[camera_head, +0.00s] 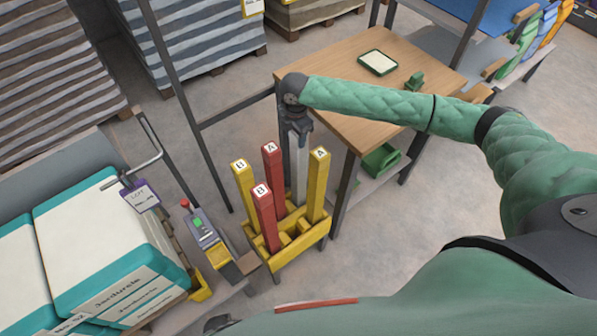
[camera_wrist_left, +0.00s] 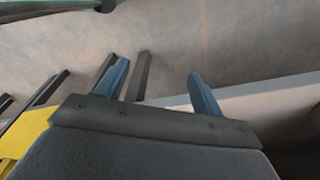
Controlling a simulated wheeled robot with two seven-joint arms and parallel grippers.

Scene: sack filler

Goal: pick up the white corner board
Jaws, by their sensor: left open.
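The white corner board (camera_head: 298,172) stands upright in a yellow rack (camera_head: 284,262), among red and yellow boards. My right gripper (camera_head: 299,132) points down at the top of the white board, and its fingers overlap the board's upper end. Whether they are closed on it is too small to tell. In the left wrist view my left gripper (camera_wrist_left: 160,90) has its two blue fingers wide apart with nothing between them. The left gripper does not show clearly in the head view.
Two red boards (camera_head: 265,215) and two yellow boards (camera_head: 319,185) stand close around the white one. A wooden table (camera_head: 345,65) is behind, with a dark leg near the rack. A control box (camera_head: 205,235) and stacked teal-and-white sacks (camera_head: 95,240) are left. Grey floor is open at right.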

